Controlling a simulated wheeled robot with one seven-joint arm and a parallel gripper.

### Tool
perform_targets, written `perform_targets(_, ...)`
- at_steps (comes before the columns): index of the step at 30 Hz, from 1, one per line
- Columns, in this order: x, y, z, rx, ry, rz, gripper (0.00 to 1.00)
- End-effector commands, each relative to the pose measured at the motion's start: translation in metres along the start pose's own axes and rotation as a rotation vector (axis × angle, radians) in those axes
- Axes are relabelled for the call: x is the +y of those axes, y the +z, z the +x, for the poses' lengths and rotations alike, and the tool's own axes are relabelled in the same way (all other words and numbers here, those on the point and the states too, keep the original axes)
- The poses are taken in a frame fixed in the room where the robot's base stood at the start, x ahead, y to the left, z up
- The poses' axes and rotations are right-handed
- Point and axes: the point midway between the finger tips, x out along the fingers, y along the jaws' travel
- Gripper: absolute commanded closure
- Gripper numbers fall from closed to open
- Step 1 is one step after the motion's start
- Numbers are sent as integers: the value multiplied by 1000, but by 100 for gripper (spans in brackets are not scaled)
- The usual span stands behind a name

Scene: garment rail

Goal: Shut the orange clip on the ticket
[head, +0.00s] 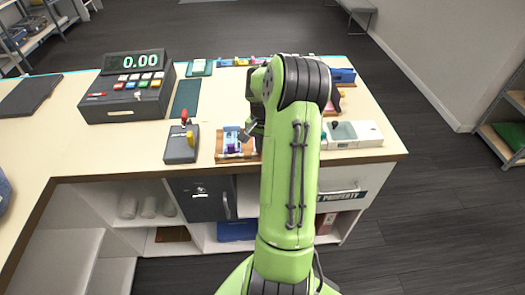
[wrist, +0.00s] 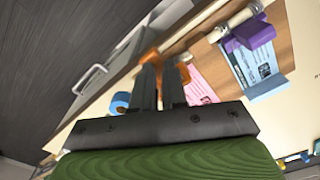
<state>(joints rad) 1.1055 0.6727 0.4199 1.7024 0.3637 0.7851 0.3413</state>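In the wrist view, my gripper (wrist: 164,72) points down at the board, its two fingers a little apart. An orange clip shows in two parts, one by the left fingertip (wrist: 150,56) and one by the right fingertip (wrist: 184,72); the fingers hide the rest. I cannot tell if the fingers touch it. A pink ticket (wrist: 200,86) lies just right of the fingers, partly hidden. In the head view, my gripper (head: 252,130) is mostly hidden by my green arm, over the right side of the wooden board (head: 225,157). The orange clip is hidden there.
A purple clip (wrist: 249,35) sits on a blue ticket (wrist: 258,70) beside the pink one. A lever box (head: 180,148) with red and yellow handles stands left of the board. A cash register (head: 128,90) is behind. A white tray (head: 360,136) lies right of my arm.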

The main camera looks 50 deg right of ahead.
Motion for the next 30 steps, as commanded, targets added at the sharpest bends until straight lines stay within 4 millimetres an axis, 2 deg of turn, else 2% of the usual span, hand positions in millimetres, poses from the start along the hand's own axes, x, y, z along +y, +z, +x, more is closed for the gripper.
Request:
perform_targets(1, 1, -6, 12, 6, 0, 5, 100)
perform_targets(30, -22, -41, 9, 12, -7, 3, 100)
